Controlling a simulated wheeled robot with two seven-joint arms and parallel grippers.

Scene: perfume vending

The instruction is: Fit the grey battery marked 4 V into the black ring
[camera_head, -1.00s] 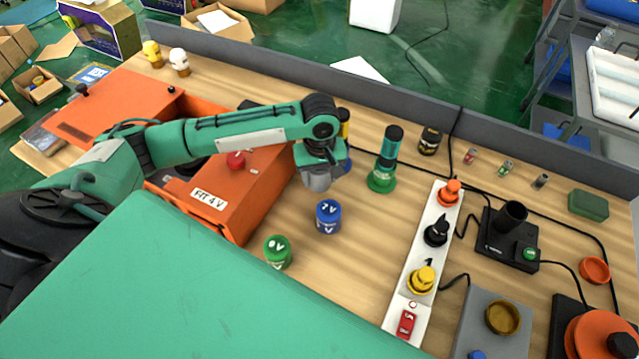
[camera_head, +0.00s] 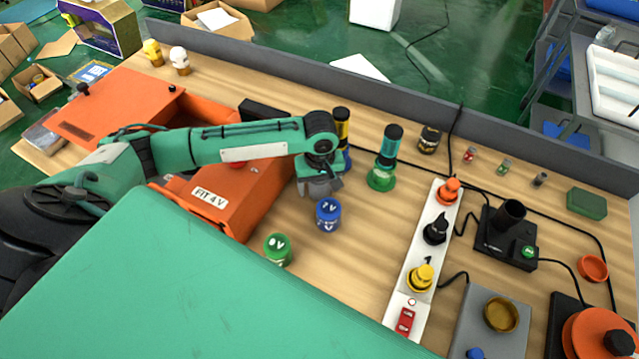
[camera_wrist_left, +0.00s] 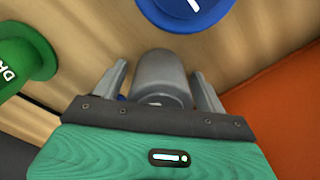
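My left gripper (camera_head: 318,190) is low over the table, between the orange box and the blue 1 V battery (camera_head: 328,214). In the left wrist view, its two fingers (camera_wrist_left: 162,90) stand apart on either side of a grey cylinder (camera_wrist_left: 162,72), seemingly the grey battery. Gaps show between the cylinder and both fingers. Its 4 V mark is not readable. In the head view the gripper largely hides it. I cannot tell for sure which part is the black ring; a black upright tube (camera_head: 512,213) stands on a black base at right. My right gripper is not in view.
The orange box (camera_head: 262,195) labelled FIT 4 V is close on the left. A green 0 V battery (camera_head: 278,249) stands in front. A green stand (camera_head: 381,178) and a white strip (camera_head: 408,290) with several knobs lie to the right. Bare wood shows between.

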